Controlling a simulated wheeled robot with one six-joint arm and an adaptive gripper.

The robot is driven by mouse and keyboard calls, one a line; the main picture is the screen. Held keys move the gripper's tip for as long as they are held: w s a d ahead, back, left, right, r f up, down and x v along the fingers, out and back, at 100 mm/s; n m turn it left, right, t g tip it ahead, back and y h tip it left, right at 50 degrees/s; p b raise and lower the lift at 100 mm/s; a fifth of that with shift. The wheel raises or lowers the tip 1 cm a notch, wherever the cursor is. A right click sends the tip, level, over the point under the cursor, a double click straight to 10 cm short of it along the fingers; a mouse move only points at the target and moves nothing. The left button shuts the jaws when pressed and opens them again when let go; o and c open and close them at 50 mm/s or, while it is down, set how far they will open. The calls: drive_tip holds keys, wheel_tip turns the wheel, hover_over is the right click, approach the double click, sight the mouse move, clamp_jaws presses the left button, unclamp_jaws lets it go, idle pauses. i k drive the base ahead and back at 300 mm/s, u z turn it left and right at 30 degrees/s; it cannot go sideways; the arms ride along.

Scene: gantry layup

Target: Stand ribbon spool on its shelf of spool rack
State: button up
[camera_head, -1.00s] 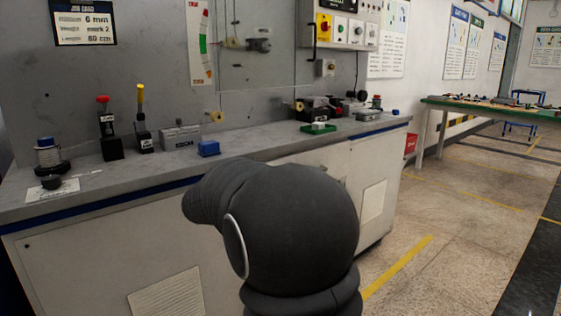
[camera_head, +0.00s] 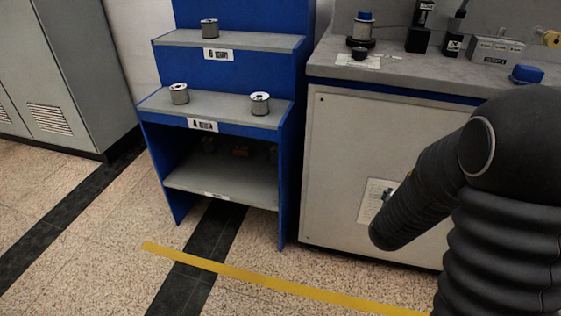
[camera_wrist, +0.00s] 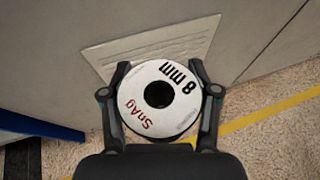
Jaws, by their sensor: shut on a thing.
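In the wrist view my gripper (camera_wrist: 158,100) is shut on the ribbon spool (camera_wrist: 133,97), its two fingers on either side of the rim. The spool's round white face carries "8 mm" and "SnAg" and has a dark centre hole. In the head view my dark arm hides the spool; its tip is in front of the grey cabinet. The blue spool rack (camera_head: 284,170) stands left of the cabinet. Its top shelf (camera_head: 255,41) holds one spool (camera_head: 209,29). Its middle shelf (camera_head: 222,107) holds two spools (camera_head: 179,94), (camera_head: 260,104), one near each end. Its bottom shelf (camera_head: 220,186) is shadowed, with small dim items behind.
The grey workbench (camera_head: 350,71) adjoins the rack's right side and bears a spool on a stand (camera_head: 361,30), black fixtures and a blue block (camera_head: 527,74). A grey locker (camera_head: 75,70) stands at the left. Floor (camera_head: 120,225) before the rack is clear, with a yellow line (camera_head: 270,283).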

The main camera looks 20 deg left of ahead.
sight(240, 181)
drive_tip(key=u, duration=0.7)
drive_tip(key=i, duration=0.65)
drive_tip(key=u, duration=1.25)
drive_tip(key=i, duration=0.35)
drive_tip(key=u, duration=0.3)
